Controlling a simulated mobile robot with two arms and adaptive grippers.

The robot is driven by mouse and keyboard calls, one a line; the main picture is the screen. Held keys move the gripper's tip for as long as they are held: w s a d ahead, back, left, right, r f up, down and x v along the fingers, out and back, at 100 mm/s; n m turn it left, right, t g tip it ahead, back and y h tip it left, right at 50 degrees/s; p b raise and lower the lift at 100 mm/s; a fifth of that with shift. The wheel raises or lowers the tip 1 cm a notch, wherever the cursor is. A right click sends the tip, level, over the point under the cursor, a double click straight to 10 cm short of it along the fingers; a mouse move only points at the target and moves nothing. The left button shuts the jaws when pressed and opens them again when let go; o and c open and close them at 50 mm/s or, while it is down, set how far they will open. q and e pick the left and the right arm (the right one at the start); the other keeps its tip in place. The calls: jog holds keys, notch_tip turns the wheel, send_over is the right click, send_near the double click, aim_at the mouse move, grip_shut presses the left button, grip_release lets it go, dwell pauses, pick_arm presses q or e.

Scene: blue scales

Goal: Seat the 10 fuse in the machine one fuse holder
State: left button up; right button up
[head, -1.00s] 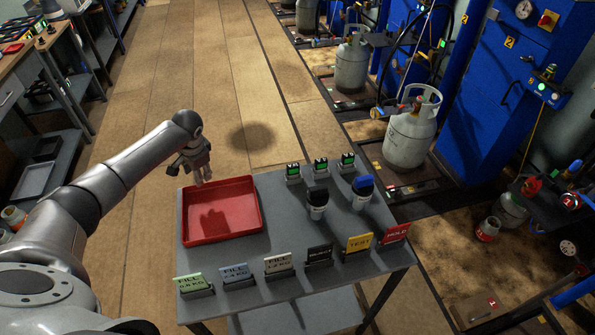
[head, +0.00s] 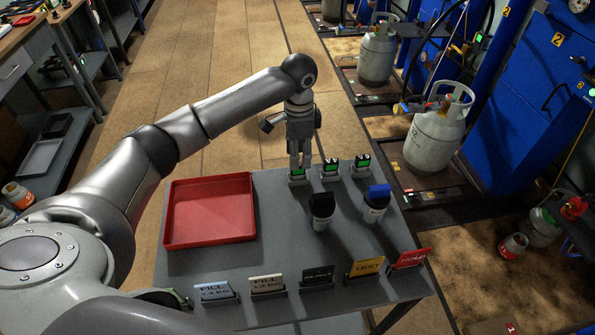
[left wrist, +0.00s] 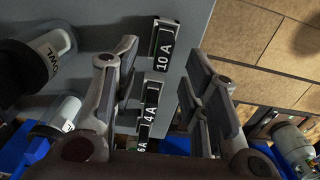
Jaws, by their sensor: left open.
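The 10 fuse (left wrist: 163,50) is a dark block with a white "10 A" label, in a row with the 4 A fuse (left wrist: 153,103) and the 6 A fuse (left wrist: 144,138). In the head view it is the leftmost fuse (head: 298,175) of the row on the grey table's far edge. My left gripper (head: 300,161) points down right over it, fingers open. In the left wrist view the fingers stand on both sides of the row, apart from each other; contact with the fuse cannot be told. I cannot make out the machine one fuse holder. My right gripper is not in view.
On the grey table (head: 275,225) are an empty red tray (head: 210,236), a black-capped jar (head: 321,212), a blue-capped jar (head: 375,205) and several label signs (head: 318,277) along the front. Gas cylinders (head: 437,130) and blue cabinets (head: 540,85) stand to the right.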

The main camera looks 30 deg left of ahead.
aim_at(298, 173)
pick_arm(q)
jog(key=shift+w+f, duration=0.15)
jog(key=shift+f, duration=0.35)
jog(key=shift+w+d+f, duration=0.1)
jog(key=shift+f, duration=0.25)
jog(key=f, duration=0.1)
jog(key=f+p, duration=0.1)
jog(key=f, duration=0.2)
jog(key=shift+a+f, duration=0.15)
jog(key=shift+a, duration=0.1)
jog(key=shift+f, duration=0.15)
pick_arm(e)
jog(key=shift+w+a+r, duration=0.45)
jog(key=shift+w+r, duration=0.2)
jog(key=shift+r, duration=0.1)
pick_arm(q)
jog(key=c, duration=0.9)
grip_shut()
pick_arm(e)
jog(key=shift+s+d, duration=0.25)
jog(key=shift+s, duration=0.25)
